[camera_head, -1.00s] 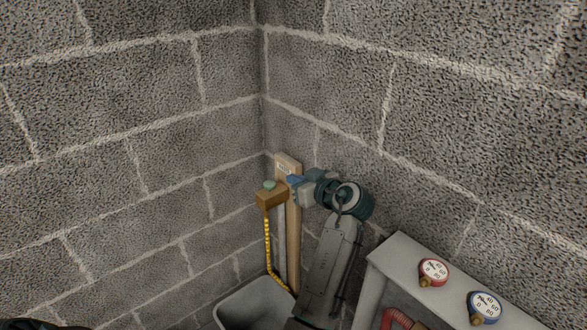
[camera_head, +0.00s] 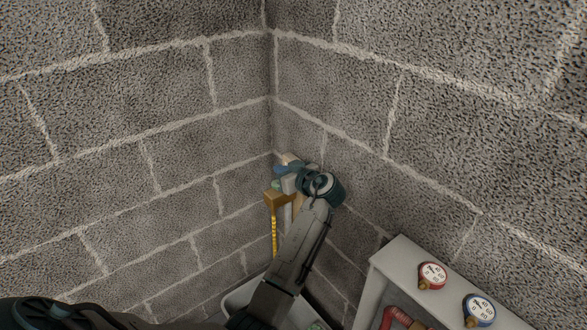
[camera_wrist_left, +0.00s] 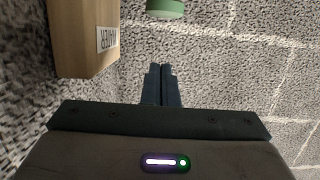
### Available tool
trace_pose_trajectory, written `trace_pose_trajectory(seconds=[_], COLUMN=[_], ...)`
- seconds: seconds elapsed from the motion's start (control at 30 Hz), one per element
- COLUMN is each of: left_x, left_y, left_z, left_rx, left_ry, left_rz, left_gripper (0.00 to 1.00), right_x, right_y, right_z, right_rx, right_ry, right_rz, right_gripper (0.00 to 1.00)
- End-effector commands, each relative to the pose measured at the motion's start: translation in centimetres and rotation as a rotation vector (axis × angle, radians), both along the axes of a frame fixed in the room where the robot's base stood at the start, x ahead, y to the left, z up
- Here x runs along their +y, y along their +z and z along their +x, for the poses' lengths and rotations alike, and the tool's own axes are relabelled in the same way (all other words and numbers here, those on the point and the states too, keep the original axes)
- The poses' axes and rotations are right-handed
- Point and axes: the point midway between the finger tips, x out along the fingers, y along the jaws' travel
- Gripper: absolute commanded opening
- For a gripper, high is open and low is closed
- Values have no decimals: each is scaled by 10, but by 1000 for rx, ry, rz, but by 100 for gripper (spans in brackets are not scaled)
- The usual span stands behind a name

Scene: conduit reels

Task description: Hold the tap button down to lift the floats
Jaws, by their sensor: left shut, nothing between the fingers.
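The brass-coloured tap box (camera_head: 274,198) sits on a wooden post (camera_head: 292,159) in the wall corner, with a yellow hose (camera_head: 274,235) hanging from it. Its green round button (camera_head: 276,185) is partly visible beside my gripper. In the left wrist view the green button (camera_wrist_left: 165,8) is at the top edge, beyond my fingertips, with a gap between. My left gripper (camera_head: 280,171) is shut and empty, its blue fingers just above the button in the head view. It also shows in the left wrist view (camera_wrist_left: 158,72). I cannot make out any floats. My right gripper is not in view.
A pale tub (camera_head: 232,300) stands below the tap, partly hidden by my arm. A grey cabinet (camera_head: 400,262) with a red gauge (camera_head: 432,275) and a blue gauge (camera_head: 480,307) stands at the right. Block walls close in behind. The labelled post (camera_wrist_left: 82,45) is close left of my fingers.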

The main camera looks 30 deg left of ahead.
Motion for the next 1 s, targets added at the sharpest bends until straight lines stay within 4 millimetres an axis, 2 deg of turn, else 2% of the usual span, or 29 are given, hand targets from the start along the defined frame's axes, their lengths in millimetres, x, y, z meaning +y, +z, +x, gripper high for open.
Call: trace_pose_trajectory(seconds=[0.03,0.1,0.3,0.7,0.87,1.0], left_x=[6,3,3,2,2,2], left_y=[-1,-15,-36,-42,-47,-57], left_z=[2,1,1,1,1,1], left_rx=[5,6,2,-1,-2,-2], left_ry=[1,0,0,-1,0,0], left_rz=[0,-2,-1,-1,-2,-2], left_gripper=[0,0,0,0,0,0], right_x=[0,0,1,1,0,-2], right_y=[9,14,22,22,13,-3], right_z=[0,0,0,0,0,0], right_rx=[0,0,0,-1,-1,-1], right_ry=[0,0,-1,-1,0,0], right_rz=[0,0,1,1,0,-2], right_gripper=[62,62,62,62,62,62])
